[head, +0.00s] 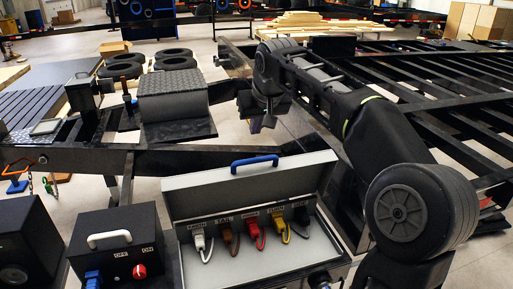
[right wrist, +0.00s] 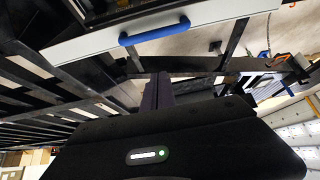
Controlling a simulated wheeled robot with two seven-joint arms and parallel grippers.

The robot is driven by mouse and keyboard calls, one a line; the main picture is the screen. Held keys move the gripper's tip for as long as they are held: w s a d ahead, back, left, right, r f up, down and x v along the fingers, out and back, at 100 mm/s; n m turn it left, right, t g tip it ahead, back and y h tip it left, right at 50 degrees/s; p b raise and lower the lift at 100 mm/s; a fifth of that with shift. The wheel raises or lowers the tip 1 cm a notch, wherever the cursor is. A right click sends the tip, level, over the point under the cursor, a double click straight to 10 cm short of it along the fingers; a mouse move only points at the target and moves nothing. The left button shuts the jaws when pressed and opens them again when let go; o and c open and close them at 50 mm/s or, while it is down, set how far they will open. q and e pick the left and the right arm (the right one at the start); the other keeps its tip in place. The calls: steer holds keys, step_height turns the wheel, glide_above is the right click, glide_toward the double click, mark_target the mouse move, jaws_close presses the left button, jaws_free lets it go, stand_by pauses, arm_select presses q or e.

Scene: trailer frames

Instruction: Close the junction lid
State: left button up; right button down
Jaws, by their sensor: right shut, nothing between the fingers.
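The junction box (head: 262,262) stands open at the bottom middle of the head view. Its grey lid (head: 205,184) is raised at the back, with a blue handle (head: 254,162) on its top edge. The lid edge (right wrist: 215,19) and the blue handle (right wrist: 157,36) also show in the right wrist view. My right gripper (head: 257,124) is shut and empty. It points down beyond the lid, apart from the handle. Its closed dark fingers (right wrist: 160,92) show in the right wrist view. My left gripper is not in view.
Several coloured plugs (head: 251,236) hang inside the box. A black switch box (head: 115,245) with a white handle stands to its left. Dark trailer beams (head: 180,160) run behind the lid, with a tread-plate fender (head: 172,95) beyond. My right arm covers the area right of the box.

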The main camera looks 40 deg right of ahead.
steer(key=x, duration=0.3)
steer(key=shift+w+d+f, duration=0.1)
steer(key=shift+w+f, duration=0.05)
steer(key=shift+f, duration=0.2)
steer(key=s+f, duration=0.2)
steer(key=f, duration=0.1)
steer(key=shift+s+a, duration=0.1)
steer(key=shift+a, duration=0.3)
steer(key=shift+f, duration=0.15)
